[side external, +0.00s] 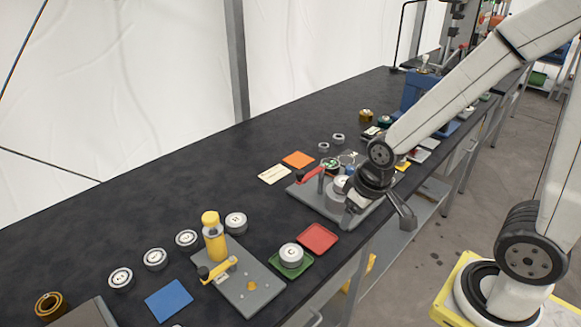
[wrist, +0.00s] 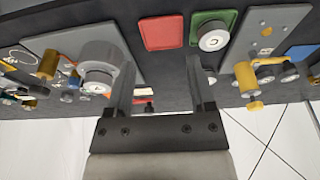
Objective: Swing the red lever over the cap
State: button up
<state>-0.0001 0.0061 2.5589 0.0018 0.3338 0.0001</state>
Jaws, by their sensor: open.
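The red lever (side external: 311,173) stands on a grey plate (side external: 312,201) on the dark bench, its handle tilted, with a dark tip at its left end. A grey cylinder (side external: 336,196) with a pale cap (side external: 341,182) stands beside it, close to my wrist. In the wrist view the grey cylinder (wrist: 97,52) is left of the fingers. My gripper (side external: 378,212) is open and empty, its fingers apart over the bench's front side. In the wrist view my gripper (wrist: 160,88) has nothing clearly held between its fingers. I cannot clearly make out the lever there.
A red tray (side external: 317,238) and a green tray (side external: 290,262) with a white-topped puck lie left of the plate. A yellow post and lever station (side external: 215,240) stands further left. Several pucks line the bench. A blue box (side external: 423,90) stands behind my arm. The bench's back middle is clear.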

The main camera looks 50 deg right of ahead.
jog(key=w, duration=0.1)
jog(key=m+t+h, duration=0.2)
jog(key=t, duration=0.9)
send_near(302, 175)
jog(key=w+f, duration=0.4)
jog(key=w, duration=0.1)
jog(key=shift+t+h, duration=0.7)
jog(key=shift+t, duration=0.4)
jog(key=shift+s+d+r+m+t+h, duration=0.2)
jog(key=shift+r+m+t+h, duration=0.1)
jog(key=shift+t, duration=0.5)
jog(key=shift+w, duration=0.1)
jog(key=x, duration=0.7)
jog(key=shift+w, duration=0.3)
jog(key=shift+d, duration=0.1)
